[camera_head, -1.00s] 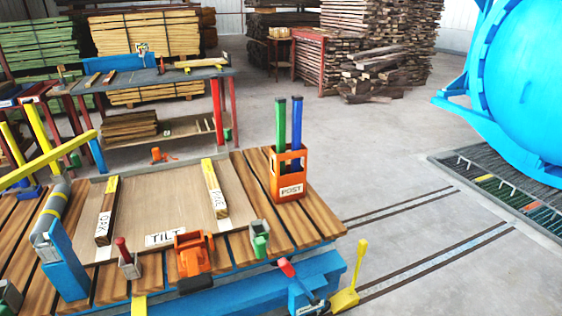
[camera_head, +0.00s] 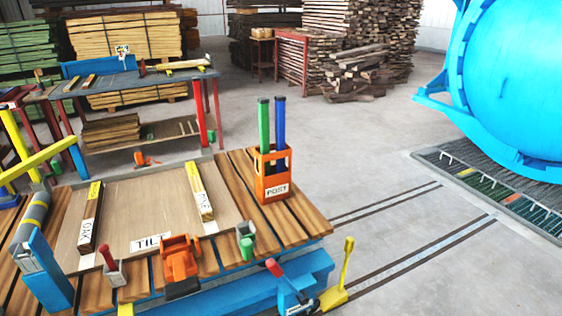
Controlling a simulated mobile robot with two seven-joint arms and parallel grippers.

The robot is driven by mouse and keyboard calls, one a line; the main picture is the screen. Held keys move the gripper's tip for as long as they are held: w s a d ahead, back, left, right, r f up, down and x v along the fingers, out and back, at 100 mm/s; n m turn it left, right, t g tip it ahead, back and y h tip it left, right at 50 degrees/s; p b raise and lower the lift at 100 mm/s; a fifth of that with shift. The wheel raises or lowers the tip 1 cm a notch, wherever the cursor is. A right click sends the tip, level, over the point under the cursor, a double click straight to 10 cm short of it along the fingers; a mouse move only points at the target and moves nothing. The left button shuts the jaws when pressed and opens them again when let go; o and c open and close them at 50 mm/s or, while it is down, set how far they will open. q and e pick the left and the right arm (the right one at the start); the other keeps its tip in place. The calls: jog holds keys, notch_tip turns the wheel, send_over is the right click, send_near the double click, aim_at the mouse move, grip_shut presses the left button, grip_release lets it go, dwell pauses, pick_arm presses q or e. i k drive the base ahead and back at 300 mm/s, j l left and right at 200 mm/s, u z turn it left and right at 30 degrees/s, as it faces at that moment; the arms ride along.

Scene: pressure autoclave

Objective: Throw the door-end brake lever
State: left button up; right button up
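A lever with a red grip (camera_head: 274,268) sits on a blue bracket (camera_head: 296,300) at the cart's right front corner. It leans up and to the left. A yellow lever (camera_head: 347,266) stands nearly upright just right of it, on a yellow foot (camera_head: 333,297). Both are at the end nearer the blue autoclave (camera_head: 510,85). The pictures do not settle which is the door-end brake lever; a small label on the blue bracket is too small to read. Neither of my grippers is in view.
The slatted wooden cart (camera_head: 300,215) carries an orange POST holder (camera_head: 272,176), an orange clamp (camera_head: 180,262), OAK (camera_head: 90,220) and PINE (camera_head: 199,190) strips. Floor rails (camera_head: 430,250) run toward the autoclave and its floor grating (camera_head: 490,185).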

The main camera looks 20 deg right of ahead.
aim_at(273, 266)
jog(key=i+z, duration=0.1)
jog(key=z, duration=0.3)
jog(key=i+j+z, duration=0.1)
jog(key=z, duration=0.25)
jog(key=i+j+z, duration=0.1)
jog(key=z, duration=0.3)
